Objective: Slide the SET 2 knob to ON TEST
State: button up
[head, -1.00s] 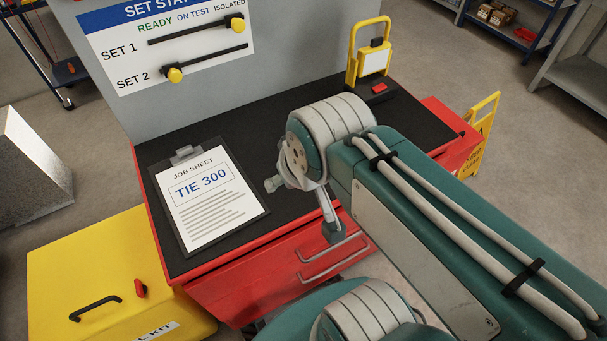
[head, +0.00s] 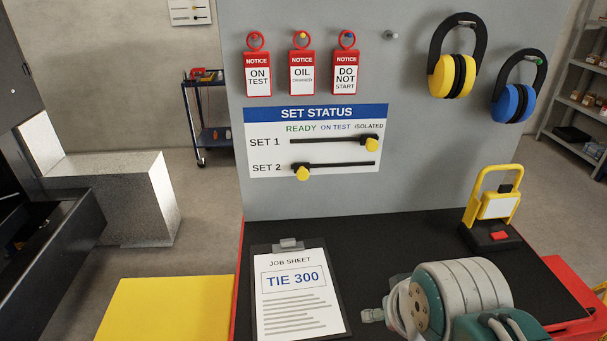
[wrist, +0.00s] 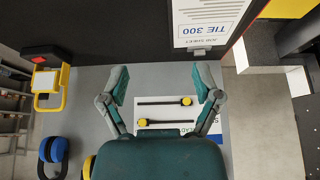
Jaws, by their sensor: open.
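The SET STATUS board (head: 270,190) hangs on a grey upright panel. The SET 2 knob (head: 302,173) is yellow and sits at the left end of its black slot, under READY. The ON TEST label is right of it, near the slot's middle. The wrist view shows the board upside down, with the SET 2 knob (wrist: 186,101) at the right end of the upper slot. My gripper (wrist: 161,80) is open and empty, its fingers spread on either side of the slots in the picture and apart from the knob. The head view does not show my fingers.
The SET 1 knob (head: 371,145) sits under ISOLATED, just above the SET 2 slot's right end. Red tags (head: 302,75) and ear defenders (head: 454,75) hang above.

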dwell(0.4)
jog(key=t, duration=1.2)
send_near(303, 177)
jog(key=w, duration=0.9)
jog(key=shift+w+f, duration=0.15)
jog(key=shift+w, duration=0.05)
